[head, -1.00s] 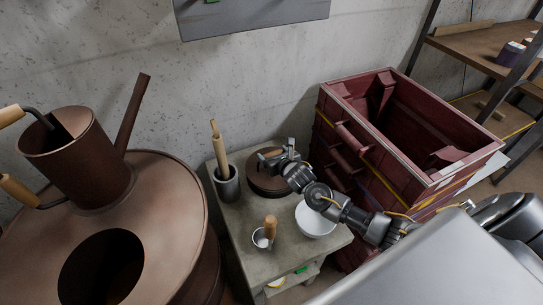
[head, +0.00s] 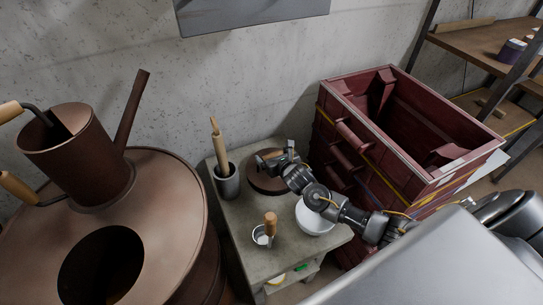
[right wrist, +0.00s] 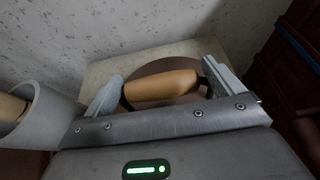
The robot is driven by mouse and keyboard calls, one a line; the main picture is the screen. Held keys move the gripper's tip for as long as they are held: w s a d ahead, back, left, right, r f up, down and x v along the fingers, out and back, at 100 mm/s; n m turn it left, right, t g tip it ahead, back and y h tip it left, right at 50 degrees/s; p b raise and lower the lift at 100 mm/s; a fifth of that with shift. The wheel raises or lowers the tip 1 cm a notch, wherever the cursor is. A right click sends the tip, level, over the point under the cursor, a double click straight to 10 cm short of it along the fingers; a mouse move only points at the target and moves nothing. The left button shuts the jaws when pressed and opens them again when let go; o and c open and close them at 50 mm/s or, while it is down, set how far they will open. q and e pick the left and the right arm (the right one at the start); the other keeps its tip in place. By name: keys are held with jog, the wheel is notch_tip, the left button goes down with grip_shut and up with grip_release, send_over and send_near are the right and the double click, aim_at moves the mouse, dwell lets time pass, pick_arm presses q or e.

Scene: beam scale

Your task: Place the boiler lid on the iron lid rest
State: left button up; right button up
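The boiler lid (head: 266,184) is a round brown disc with a wooden handle (right wrist: 165,87), lying level at the back of the small stone table. The iron lid rest cannot be made out separately; anything under the lid is hidden by it. My right gripper (head: 276,158) is at the lid's handle. In the right wrist view its fingers (right wrist: 168,88) stand wide apart, one near each end of the handle, with the handle between them. The boiler (head: 165,215) at left has a dark round opening in its top. My left gripper is not in view.
On the table (head: 240,240) stand a grey pot (head: 228,183) with a wooden pestle-like tool, a white bowl (head: 312,222) under my right arm, and a small cup (head: 262,236) with a wooden handle. A red crate (head: 350,170) stands close on the right; the wall is behind.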

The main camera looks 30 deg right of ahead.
jog(key=shift+o, duration=0.2)
jog(key=shift+r, duration=0.1)
jog(key=shift+r, duration=0.35)
jog(key=v, duration=1.2)
jog(key=shift+b, duration=0.45)
